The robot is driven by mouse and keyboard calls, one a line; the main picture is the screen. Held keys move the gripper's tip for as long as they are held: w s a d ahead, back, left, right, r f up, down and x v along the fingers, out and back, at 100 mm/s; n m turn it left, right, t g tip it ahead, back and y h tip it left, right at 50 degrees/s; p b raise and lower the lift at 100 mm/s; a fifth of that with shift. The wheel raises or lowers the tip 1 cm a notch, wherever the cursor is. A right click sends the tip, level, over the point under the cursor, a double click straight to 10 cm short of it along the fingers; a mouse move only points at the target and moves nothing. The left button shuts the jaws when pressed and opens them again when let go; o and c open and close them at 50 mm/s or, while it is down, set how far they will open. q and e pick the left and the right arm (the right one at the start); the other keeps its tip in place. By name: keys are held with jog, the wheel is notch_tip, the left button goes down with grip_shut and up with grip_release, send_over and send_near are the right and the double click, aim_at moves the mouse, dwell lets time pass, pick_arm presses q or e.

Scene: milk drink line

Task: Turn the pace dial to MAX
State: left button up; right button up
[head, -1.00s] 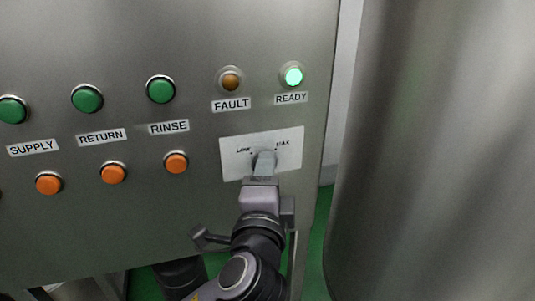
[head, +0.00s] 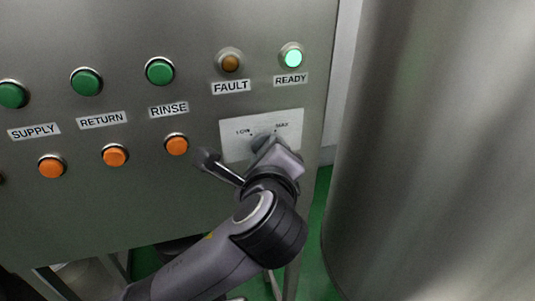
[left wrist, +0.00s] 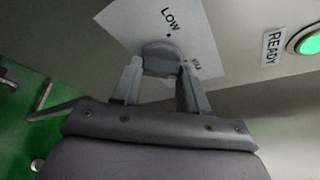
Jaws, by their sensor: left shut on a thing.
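The pace dial (head: 262,141) is a grey knob on a white plate (head: 235,145) marked LOW on the left and MAX on the right. My left gripper (head: 268,147) reaches the dial from below and hides much of it. In the left wrist view the dial (left wrist: 160,57) sits between the two fingers of my left gripper (left wrist: 160,75), which is shut on it. The LOW mark shows there above the dial, and the MAX mark is mostly hidden behind the right finger. Which mark the pointer faces cannot be told. My right gripper is not in view.
Green buttons (head: 159,71) and orange buttons (head: 177,144) stand left of the plate. Above it are an unlit amber FAULT lamp (head: 230,62) and a lit green READY lamp (head: 292,57). A large metal tank (head: 440,150) stands on the right, beyond a gap.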

pick_arm(q)
jog(key=shift+m, duration=0.3)
dwell(0.4)
jog(key=o, duration=1.1)
jog(key=shift+c, duration=0.2)
jog(key=v, duration=0.7)
jog(key=shift+s+d, duration=0.1)
